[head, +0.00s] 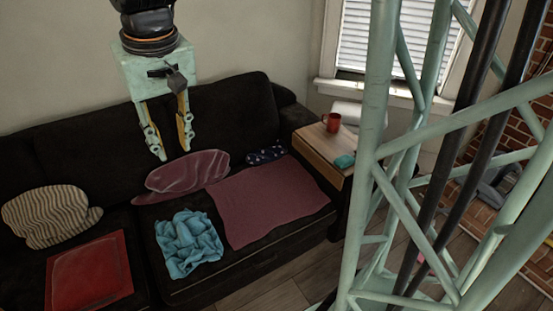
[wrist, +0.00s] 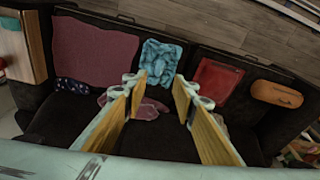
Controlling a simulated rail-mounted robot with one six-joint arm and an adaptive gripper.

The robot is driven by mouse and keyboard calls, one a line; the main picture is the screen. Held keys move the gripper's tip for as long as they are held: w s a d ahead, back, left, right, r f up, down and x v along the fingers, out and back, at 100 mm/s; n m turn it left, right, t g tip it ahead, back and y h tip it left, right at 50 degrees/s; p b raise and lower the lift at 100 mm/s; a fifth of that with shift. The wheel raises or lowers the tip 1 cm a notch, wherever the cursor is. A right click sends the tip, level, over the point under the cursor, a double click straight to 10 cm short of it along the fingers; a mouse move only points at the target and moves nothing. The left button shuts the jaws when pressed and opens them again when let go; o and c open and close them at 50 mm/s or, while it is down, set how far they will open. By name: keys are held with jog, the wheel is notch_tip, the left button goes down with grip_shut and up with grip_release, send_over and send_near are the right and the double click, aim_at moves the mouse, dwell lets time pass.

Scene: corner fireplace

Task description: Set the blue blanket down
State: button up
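The blue blanket (head: 188,243) lies crumpled on the black sofa seat, near its front edge. It also shows in the wrist view (wrist: 160,61), beyond the fingertips. My gripper (head: 174,153) hangs above the sofa, nearer the backrest than the blanket. Its two fingers are spread apart with nothing between them, as the wrist view also shows (wrist: 160,84). The gripper and the blanket are apart.
The sofa (head: 70,140) also holds a mauve blanket (head: 270,200), a mauve cushion (head: 190,173), a red cushion (head: 90,272), a striped cushion (head: 48,214) and a dark patterned item (head: 266,155). A side table (head: 318,150) at right bears a red mug (head: 332,123) and a teal item (head: 344,161).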

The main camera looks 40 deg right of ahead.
jog(key=s+r, duration=0.4)
jog(key=s, duration=0.9)
jog(key=s+r+n+t, duration=0.1)
jog(key=s+r, duration=0.2)
jog(key=s, duration=1.1)
jog(key=shift+r+t, duration=0.3)
jog(key=shift+r, duration=0.05)
jog(key=shift+s, duration=0.15)
